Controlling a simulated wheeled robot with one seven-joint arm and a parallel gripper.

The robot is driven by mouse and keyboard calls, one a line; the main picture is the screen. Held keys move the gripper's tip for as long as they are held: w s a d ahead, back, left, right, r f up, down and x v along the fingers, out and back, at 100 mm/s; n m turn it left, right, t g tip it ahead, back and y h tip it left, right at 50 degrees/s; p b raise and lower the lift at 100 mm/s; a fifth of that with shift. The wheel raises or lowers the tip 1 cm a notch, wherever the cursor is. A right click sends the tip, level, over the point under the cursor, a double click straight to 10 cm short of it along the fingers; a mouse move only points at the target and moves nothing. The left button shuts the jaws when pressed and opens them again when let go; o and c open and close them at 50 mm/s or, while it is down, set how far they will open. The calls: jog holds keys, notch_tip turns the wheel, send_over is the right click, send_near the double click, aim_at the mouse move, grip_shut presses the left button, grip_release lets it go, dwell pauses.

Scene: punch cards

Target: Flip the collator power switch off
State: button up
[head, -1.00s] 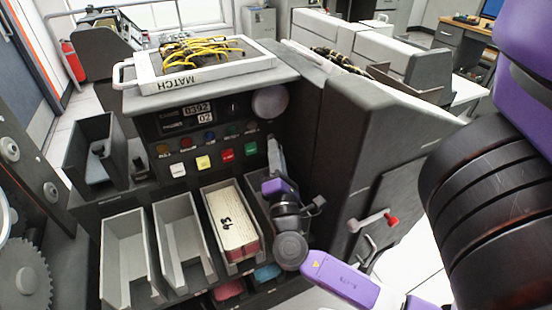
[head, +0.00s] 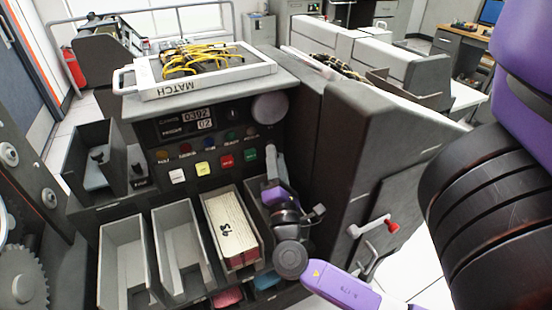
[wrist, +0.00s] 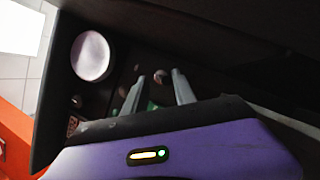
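The collator (head: 315,130) is a dark grey machine with a sloped control panel. The panel bears counters reading 0392 and 02, a row of small lamps, and white, yellow, red and green buttons. A small dark knob or switch (head: 232,114) sits right of the counters; I cannot tell its setting or whether it is the power switch. My gripper (head: 270,151) is in front of the panel's right end, close to the green button (head: 251,153). In the wrist view my gripper (wrist: 158,74) has its two grey fingers apart, with nothing held between them.
A big pale round disc (head: 270,107) is at the panel's upper right. A red-tipped crank (head: 383,225) sticks out from the right side. Card bins, one holding cream cards (head: 231,228), lie below the panel. A MATCH plugboard (head: 208,75) rests on top.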

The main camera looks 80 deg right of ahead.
jog(key=v, duration=0.7)
jog(key=shift+s+a+b, duration=0.15)
jog(key=shift+a+b, duration=0.05)
jog(key=shift+b, duration=0.2)
jog(key=shift+a, duration=0.1)
